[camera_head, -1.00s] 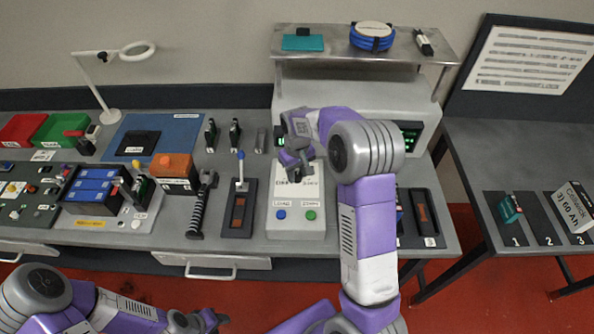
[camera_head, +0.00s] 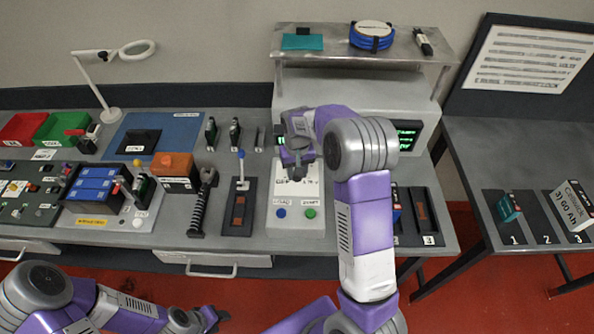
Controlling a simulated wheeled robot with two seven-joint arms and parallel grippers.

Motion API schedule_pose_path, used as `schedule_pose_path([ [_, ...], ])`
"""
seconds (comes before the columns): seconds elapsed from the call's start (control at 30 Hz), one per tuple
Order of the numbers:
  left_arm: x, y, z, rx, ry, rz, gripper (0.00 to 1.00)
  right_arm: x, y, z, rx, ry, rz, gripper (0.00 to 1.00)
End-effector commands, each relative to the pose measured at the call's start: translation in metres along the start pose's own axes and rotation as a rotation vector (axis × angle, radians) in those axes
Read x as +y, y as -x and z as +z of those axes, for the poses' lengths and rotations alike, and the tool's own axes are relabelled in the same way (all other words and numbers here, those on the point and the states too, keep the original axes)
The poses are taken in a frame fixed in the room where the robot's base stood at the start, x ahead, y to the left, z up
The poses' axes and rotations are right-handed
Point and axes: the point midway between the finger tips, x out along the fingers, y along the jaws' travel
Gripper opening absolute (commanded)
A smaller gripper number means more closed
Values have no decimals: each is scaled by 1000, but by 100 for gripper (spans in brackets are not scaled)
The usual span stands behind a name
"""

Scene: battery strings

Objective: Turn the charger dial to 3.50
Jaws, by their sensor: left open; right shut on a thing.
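The charger (camera_head: 297,222) is a pale panel on the bench with a blue button (camera_head: 281,213) and a green button (camera_head: 310,213) near its front. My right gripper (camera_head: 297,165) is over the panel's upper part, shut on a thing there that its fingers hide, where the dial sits. The dial itself and its setting cannot be seen. A green readout (camera_head: 281,141) is partly covered by my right gripper, and its digits cannot be read. My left gripper (camera_head: 212,318) is low at the front, over the red floor, open and empty.
A slotted holder with a blue-tipped lever (camera_head: 240,155) stands left of the charger, with a black ribbed tool (camera_head: 203,203) beyond it. A raised shelf (camera_head: 290,62) is behind. A second dark screen (camera_head: 408,135) is right of my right arm.

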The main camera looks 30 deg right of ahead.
Motion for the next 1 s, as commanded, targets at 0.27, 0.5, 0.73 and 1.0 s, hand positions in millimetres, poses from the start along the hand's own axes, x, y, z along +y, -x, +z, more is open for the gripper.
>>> schedule_pose_path([
  [0.27, 0, 0, 0, 0, 0, 0, 43, 0, 0, 0, 0, 1, 0, 61],
  [0.5, 0, 0, 0, 0, 0, 0, 43, 0, 0, 0, 0, 1, 0, 61],
  [0.73, 1, 3, 0, 0, 0, 0, 43, 0, 25, -1, 5, 2, -1, 61],
  [1.0, 3, 8, 0, 0, 0, 0, 43, 0, 67, -1, 3, 2, 0, 61],
])
